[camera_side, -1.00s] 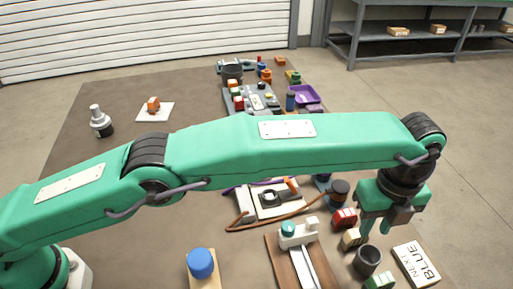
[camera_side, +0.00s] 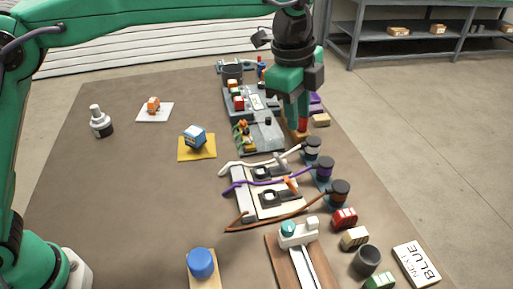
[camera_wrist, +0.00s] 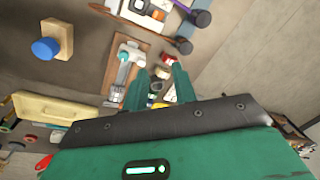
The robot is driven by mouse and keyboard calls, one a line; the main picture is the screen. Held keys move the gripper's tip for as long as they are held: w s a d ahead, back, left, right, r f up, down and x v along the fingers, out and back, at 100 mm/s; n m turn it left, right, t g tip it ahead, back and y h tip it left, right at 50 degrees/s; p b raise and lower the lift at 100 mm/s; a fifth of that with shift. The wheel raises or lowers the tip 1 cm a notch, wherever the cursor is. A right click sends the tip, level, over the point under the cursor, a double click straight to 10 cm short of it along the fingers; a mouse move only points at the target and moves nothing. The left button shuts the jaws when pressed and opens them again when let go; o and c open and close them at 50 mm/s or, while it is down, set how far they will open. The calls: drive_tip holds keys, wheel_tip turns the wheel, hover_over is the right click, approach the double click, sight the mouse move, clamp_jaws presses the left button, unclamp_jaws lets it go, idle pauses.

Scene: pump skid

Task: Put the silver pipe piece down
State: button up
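I cannot make out a separate silver pipe piece for certain. A silver-topped piece with a black base (camera_side: 101,122) stands upright on the table at the far left in the side view; I cannot tell whether it is the pipe piece. My gripper (camera_side: 297,128) points down over the right part of the table, far from that piece. In the wrist view the two fingers of my gripper (camera_wrist: 162,80) stand apart, with no silver piece visible between them. An orange-red thing (camera_side: 299,134) shows at the fingertips in the side view; I cannot tell whether they touch it.
A blue block (camera_side: 195,136) sits on a yellow mat. Cables and dark connectors (camera_side: 323,167) lie in front of my gripper. A slider with a teal knob (camera_side: 289,229), a blue button (camera_side: 201,264) and a dark cup (camera_side: 367,260) stand nearer. The left middle of the table is clear.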

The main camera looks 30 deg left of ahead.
drive_tip(key=s+a+r+n+t, duration=0.1)
drive_tip(key=s+a+r+n, duration=0.15)
drive_tip(key=a, duration=0.35)
drive_tip(key=s+a+r+n, duration=0.1)
drive_tip(key=s+a+n, duration=0.25)
drive_tip(key=a, duration=0.35)
drive_tip(key=s+a+r+n+t, duration=0.1)
drive_tip(key=s+a+n, duration=0.15)
drive_tip(key=a, duration=0.35)
drive_tip(key=s+a+f+n+t, duration=0.1)
drive_tip(key=s+a+f+n, duration=0.3)
drive_tip(key=s+a+n, duration=0.1)
drive_tip(key=s+a+f+n+t+y, duration=0.1)
drive_tip(key=s+a+f+n, duration=0.2)
drive_tip(key=s, duration=0.7)
drive_tip(key=shift+a+f+n, duration=0.35)
drive_tip(key=shift+a+n, duration=1)
drive_tip(key=shift+a, duration=1)
